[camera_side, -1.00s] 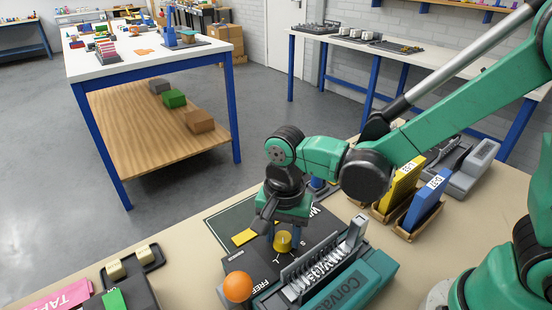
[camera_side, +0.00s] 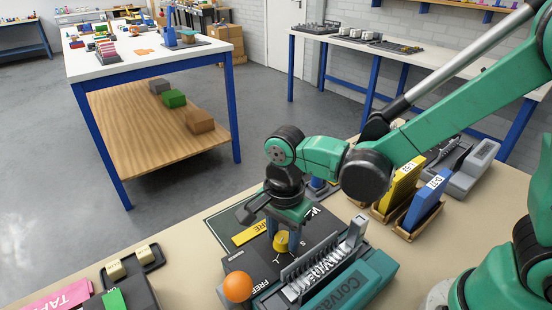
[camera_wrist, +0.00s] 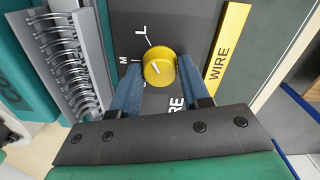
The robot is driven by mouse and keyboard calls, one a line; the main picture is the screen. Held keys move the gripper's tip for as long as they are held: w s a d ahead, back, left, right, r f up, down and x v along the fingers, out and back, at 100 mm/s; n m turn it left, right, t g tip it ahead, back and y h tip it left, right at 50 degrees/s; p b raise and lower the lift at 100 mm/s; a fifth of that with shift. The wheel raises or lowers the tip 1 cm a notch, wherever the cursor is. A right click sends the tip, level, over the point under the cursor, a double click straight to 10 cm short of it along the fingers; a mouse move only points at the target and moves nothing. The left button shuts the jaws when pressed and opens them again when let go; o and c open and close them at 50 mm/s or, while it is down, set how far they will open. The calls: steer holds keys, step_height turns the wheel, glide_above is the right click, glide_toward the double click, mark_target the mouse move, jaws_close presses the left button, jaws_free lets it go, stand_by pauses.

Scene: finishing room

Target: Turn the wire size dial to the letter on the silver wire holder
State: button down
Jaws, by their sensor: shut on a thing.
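The yellow wire size dial (camera_side: 281,242) is on the dark panel of the Corvas machine, beside a yellow WIRE strip. In the wrist view the dial (camera_wrist: 159,69) has a short white mark, with white letters L (camera_wrist: 141,31) and M (camera_wrist: 123,61) around it. A letter below M is mostly hidden by a finger. The mark seems to lie towards the upper left, but I cannot tell its exact letter. My gripper (camera_side: 283,234) points down, its blue fingers shut on the dial from both sides. I cannot pick out the silver wire holder's letter.
Silver wire loops and a comb (camera_side: 318,267) stand close beside the dial, with an orange ball (camera_side: 238,287) at the machine's front left corner. Yellow (camera_side: 401,187) and blue (camera_side: 424,205) labelled pieces stand in wooden holders at right.

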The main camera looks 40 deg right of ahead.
mark_target(283, 237)
steer(key=shift+c, duration=2.1)
jaws_free()
steer(key=shift+r, duration=2.8)
steer(key=s+d+r+n+t, duration=0.1)
steer(key=d+r+n+t, duration=0.1)
steer(key=d+n, duration=0.3)
steer(key=d+r+n+t, duration=0.2)
steer(key=d+n+t, duration=0.3)
steer(key=n, duration=0.5)
steer(key=shift+s+d+r, duration=0.15)
steer(key=shift+s+d, duration=0.2)
steer(key=shift+d, duration=0.25)
